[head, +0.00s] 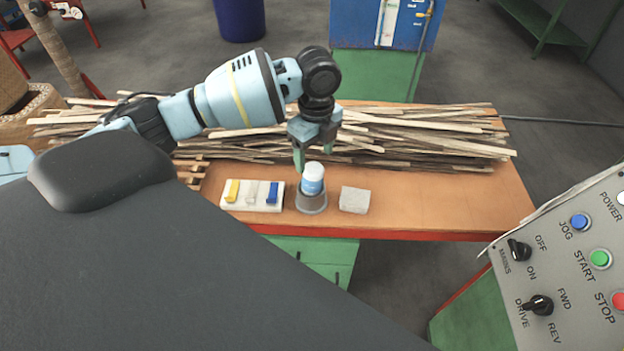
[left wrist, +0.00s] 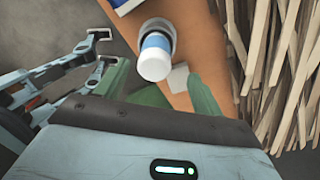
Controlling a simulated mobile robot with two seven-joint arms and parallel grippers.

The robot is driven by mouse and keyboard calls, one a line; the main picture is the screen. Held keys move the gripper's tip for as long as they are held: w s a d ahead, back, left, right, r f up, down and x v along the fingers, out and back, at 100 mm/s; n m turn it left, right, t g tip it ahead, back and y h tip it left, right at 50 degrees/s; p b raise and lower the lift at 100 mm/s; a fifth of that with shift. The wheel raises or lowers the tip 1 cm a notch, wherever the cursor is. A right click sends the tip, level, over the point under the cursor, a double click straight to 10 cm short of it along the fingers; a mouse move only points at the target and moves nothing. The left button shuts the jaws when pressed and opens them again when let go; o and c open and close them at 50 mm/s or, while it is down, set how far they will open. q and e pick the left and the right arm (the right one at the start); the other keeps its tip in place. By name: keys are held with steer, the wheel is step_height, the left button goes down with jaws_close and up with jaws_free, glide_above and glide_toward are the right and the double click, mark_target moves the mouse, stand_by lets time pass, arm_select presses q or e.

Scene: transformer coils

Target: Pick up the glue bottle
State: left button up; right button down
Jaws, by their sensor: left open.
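The glue bottle (head: 312,179) is white with a light blue band. It stands upright in a grey round holder (head: 311,203) near the front edge of the orange table. In the left wrist view the bottle (left wrist: 154,60) points toward the camera, with the holder (left wrist: 158,26) around its lower part. My left gripper (head: 313,158) is open and points down, just above and around the bottle's top. One green finger shows in front of the pile at the bottle's left. My right gripper is not in view.
A white tray (head: 245,208) with yellow, white and blue pieces lies left of the holder. A grey block (head: 354,200) lies just right of it. A pile of wooden strips (head: 420,140) covers the table's back. The table's right front (head: 450,205) is clear.

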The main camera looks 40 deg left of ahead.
mark_target(312, 178)
arm_select(q)
steer(key=shift+f, duration=1.3)
steer(key=shift+s+f, duration=0.25)
steer(key=shift+f, duration=1.05)
steer(key=shift+s+f, duration=0.2)
steer(key=shift+f, duration=1.1)
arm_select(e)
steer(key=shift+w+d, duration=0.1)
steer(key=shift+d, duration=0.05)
arm_select(q)
steer(key=c, duration=1.2)
step_height(312, 178, up, 10)
steer(key=shift+r+p, duration=0.1)
steer(key=shift+p, duration=0.2)
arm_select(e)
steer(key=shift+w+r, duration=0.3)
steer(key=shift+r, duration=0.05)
